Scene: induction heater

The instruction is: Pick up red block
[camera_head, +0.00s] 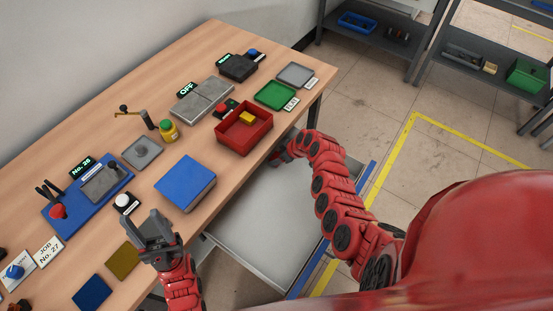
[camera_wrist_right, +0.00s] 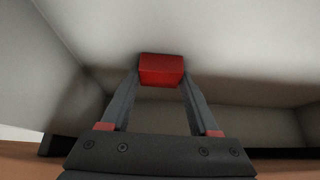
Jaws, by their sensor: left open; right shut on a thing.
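The red block (camera_wrist_right: 161,71) is between the two fingertips of my right gripper (camera_wrist_right: 160,78) in the right wrist view. That gripper is shut on it. Pale grey walls surround the block and fingers there. In the head view the right arm reaches to the front edge of the table, near the red bin; its fingers and the block cannot be made out there. My left gripper (camera_head: 155,232) is open and empty in the head view, by the table's front edge at the lower left.
The wooden table (camera_head: 75,170) holds a red bin (camera_head: 245,134) with a yellow block (camera_head: 247,118), a blue box (camera_head: 185,182), a green tray (camera_head: 275,95) and several devices. A large grey tray-like surface (camera_head: 265,225) lies below the table's front edge. Shelves stand at the back right.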

